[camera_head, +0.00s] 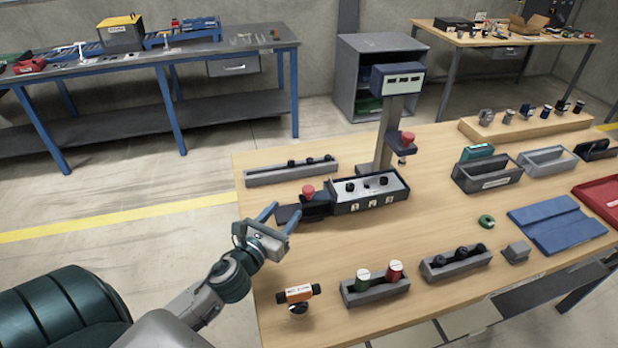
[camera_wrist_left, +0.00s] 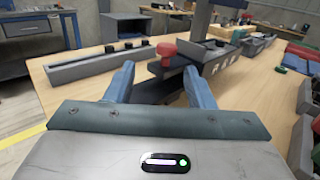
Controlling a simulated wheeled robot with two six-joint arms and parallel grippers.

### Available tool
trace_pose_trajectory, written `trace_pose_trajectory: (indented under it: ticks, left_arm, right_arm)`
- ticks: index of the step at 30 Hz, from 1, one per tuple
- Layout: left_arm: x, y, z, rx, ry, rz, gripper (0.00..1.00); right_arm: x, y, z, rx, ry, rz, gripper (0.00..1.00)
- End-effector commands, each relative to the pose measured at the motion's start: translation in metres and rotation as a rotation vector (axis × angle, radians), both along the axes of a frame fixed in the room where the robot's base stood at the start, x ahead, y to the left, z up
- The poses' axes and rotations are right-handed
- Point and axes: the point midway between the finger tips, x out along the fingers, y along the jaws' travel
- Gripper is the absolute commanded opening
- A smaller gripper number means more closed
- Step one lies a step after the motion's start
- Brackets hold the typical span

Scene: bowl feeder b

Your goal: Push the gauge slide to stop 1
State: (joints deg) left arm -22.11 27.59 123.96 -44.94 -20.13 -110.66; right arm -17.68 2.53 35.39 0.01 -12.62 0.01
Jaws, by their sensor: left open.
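The gauge fixture (camera_head: 368,192) is a grey and black block with stop labels along its front and a post behind it. The gauge slide (camera_head: 316,208) is a dark piece at the fixture's left end, with a red knob (camera_head: 308,190) on top. The knob also shows in the left wrist view (camera_wrist_left: 166,50). My left gripper (camera_head: 281,212) is open at the slide's left end, its blue fingers apart and nothing clearly held. In the left wrist view the slide's dark end lies ahead, between the fingers (camera_wrist_left: 158,82); contact cannot be told. My right gripper is not in view.
A long grey rack (camera_head: 262,177) lies behind the slide. In front are an orange-labelled part (camera_head: 298,294) and a grey holder (camera_head: 376,290) with green and red cylinders. Trays stand to the right. Bare wood surrounds the fixture's front.

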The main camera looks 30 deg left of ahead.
Motion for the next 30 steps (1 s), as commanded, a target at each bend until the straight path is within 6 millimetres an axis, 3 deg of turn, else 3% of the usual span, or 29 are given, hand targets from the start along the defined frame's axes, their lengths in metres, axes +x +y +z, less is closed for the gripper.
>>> trace_pose_trajectory:
  ticks: [5,12,16,21,25,30]
  left_arm:
    - [-0.003,-0.002,-0.001,0.001,0.027,0.016,0.49]
    - [0.031,0.001,0.003,0.0,0.024,0.016,0.49]
    - [0.056,0.003,0.003,0.0,0.024,0.015,0.49]
    - [0.082,0.005,0.001,0.002,0.025,0.014,0.49]
    - [0.095,0.006,0.0,0.003,0.025,0.013,0.49]
    - [0.101,0.006,-0.002,0.003,0.025,0.013,0.49]
  right_arm:
    - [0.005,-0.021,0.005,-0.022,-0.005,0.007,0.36]
    - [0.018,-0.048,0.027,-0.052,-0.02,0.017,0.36]
    - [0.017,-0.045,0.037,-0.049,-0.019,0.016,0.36]
    - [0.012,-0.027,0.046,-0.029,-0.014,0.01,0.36]
    - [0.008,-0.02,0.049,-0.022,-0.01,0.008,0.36]
    - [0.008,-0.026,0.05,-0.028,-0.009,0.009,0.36]
